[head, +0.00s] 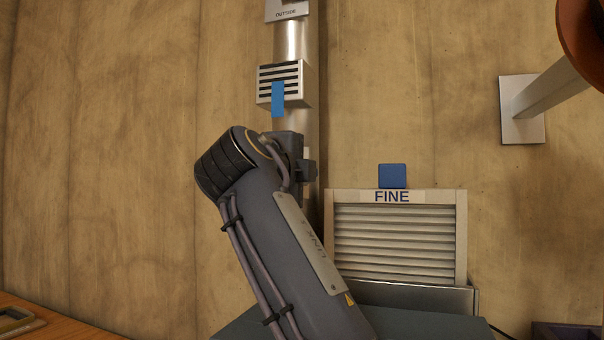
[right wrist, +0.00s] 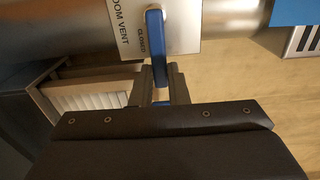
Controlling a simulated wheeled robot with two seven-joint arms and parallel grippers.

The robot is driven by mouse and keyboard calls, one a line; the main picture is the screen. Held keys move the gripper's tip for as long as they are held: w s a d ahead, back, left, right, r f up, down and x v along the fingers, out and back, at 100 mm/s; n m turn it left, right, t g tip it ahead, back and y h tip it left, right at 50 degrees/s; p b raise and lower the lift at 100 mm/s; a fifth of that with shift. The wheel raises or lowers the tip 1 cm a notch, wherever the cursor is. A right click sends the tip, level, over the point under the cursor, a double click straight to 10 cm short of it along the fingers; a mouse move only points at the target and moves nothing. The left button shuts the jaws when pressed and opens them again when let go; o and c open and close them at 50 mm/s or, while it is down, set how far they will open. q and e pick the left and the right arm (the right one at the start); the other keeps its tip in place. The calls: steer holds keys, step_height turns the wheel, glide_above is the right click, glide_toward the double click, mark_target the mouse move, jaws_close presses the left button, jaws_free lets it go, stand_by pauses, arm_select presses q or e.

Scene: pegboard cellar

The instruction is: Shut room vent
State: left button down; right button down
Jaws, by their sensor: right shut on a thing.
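In the right wrist view, a white plate (right wrist: 185,22) on the metal pipe (right wrist: 85,30) carries the words "ROOM VENT", its first letter cut off, and "CLOSED". A blue lever (right wrist: 157,45) turns on this plate. It lies across the pipe, right beside the word "CLOSED". My right gripper (right wrist: 163,80) is shut on the lever's free end, one finger on each side. In the head view my right arm stands in front of the pipe (head: 293,42) and hides the lever and its plate. My left gripper is not in view.
Above my arm, a striped grille box (head: 296,70) with a hanging blue strip (head: 278,100) sits on the pipe. A louvred filter panel marked "FINE" (head: 395,245) stands close to the right. A post with a wall plate (head: 523,128) juts out at far right. The left wall is clear.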

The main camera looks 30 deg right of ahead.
steer(key=c, duration=1.4)
jaws_free()
steer(key=b+v, duration=0.1)
steer(key=v, duration=0.7)
